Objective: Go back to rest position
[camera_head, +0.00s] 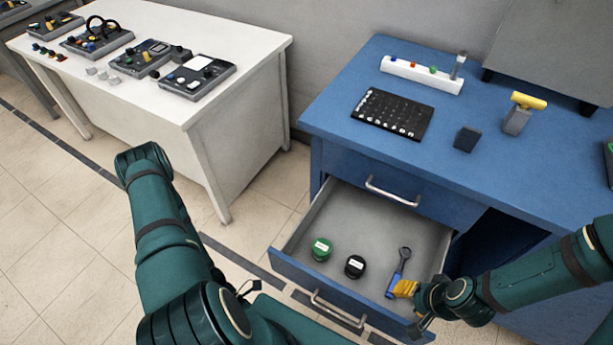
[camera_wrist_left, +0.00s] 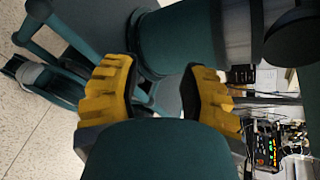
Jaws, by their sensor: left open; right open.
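My right gripper (camera_head: 408,291) is at the right side of the open drawer, its yellow finger right beside the handle of a blue wrench (camera_head: 398,274). It is open, and I cannot tell whether it touches the wrench. My left arm reaches in from the bottom of the head view, its elbow toward the white table. My left gripper (camera_wrist_left: 160,88) shows in the left wrist view with its two yellow fingers apart and nothing between them that it holds. Parts of my own body show behind it.
The blue desk's drawer (camera_head: 290,270) is pulled out and holds a green round container (camera_head: 321,249) and a black one (camera_head: 355,266). The blue desk (camera_head: 340,125) carries a black tray (camera_head: 392,114) and a white block (camera_head: 422,74). A white table (camera_head: 225,35) with several control boxes stands left.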

